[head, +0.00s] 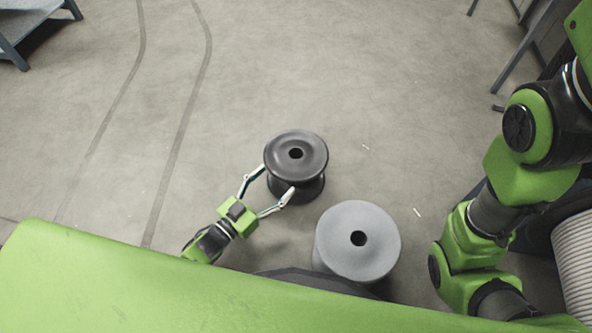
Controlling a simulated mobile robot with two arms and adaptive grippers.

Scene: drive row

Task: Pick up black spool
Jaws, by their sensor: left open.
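The black spool (312,153) stands upright on the concrete floor in the middle of the head view, with a round flange and a dark centre hole on top. My left gripper (277,184) is open at its lower left. One finger reaches along the spool's left side and the other crosses in front of its lower part. The spool's narrow waist shows partly between them. I cannot tell whether the fingers touch it. My right arm shows at the right, but its gripper is not in view.
A grey spool (378,255) stands close to the lower right of the black one. A ribbed light cylinder (577,262) is at the right edge. A blue-grey metal stand (30,28) is at the top left. The floor (330,70) beyond the black spool is clear.

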